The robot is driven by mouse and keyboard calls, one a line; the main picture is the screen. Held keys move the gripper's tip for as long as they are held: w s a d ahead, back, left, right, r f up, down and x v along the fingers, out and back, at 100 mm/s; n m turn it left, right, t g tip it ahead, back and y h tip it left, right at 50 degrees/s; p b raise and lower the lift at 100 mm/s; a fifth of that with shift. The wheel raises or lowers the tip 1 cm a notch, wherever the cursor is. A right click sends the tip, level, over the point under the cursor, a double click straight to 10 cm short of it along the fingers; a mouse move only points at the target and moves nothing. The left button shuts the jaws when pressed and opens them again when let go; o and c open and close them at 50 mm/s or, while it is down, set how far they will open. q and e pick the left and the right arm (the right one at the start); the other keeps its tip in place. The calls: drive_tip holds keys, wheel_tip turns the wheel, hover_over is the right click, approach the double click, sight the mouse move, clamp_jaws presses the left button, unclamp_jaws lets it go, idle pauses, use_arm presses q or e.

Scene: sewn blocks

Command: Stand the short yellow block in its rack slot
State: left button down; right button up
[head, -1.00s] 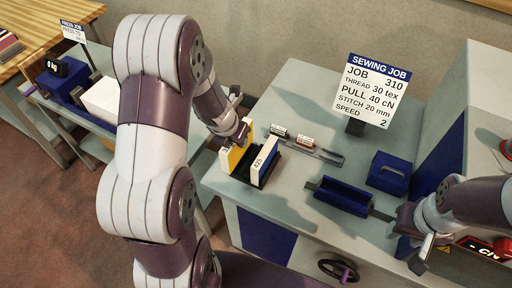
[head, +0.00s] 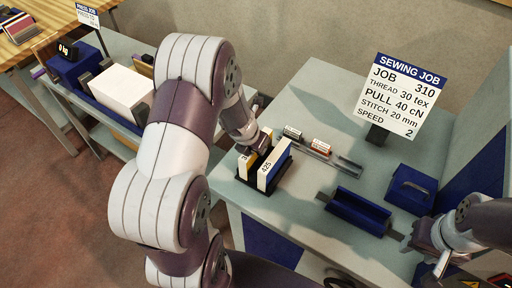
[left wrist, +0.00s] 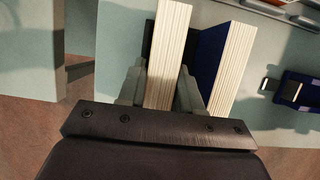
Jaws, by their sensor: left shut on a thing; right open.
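The short yellow block (head: 246,162) is at the left side of the dark rack (head: 245,184) in the head view, mostly hidden by the arm and the blue block. My left gripper (head: 261,147) is shut on it from above. In the left wrist view the held block (left wrist: 167,55) shows its cream ribbed edge between the fingers. It looks upright at the rack; whether it is fully seated I cannot tell. A blue block marked 425 (head: 274,170) stands just right of it, also in the left wrist view (left wrist: 232,65). My right gripper (head: 426,250) is open and empty.
A blue trough (head: 358,211) and a blue box (head: 410,188) are to the right. The sewing job sign (head: 403,92) stands behind. Another bench with a white block (head: 122,90) is at left.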

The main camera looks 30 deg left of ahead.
use_arm(q)
drive_tip(key=shift+s+f, duration=0.15)
drive_tip(key=shift+f, duration=0.05)
drive_tip(key=c, duration=0.8)
unclamp_jaws()
drive_tip(key=shift+o, duration=0.2)
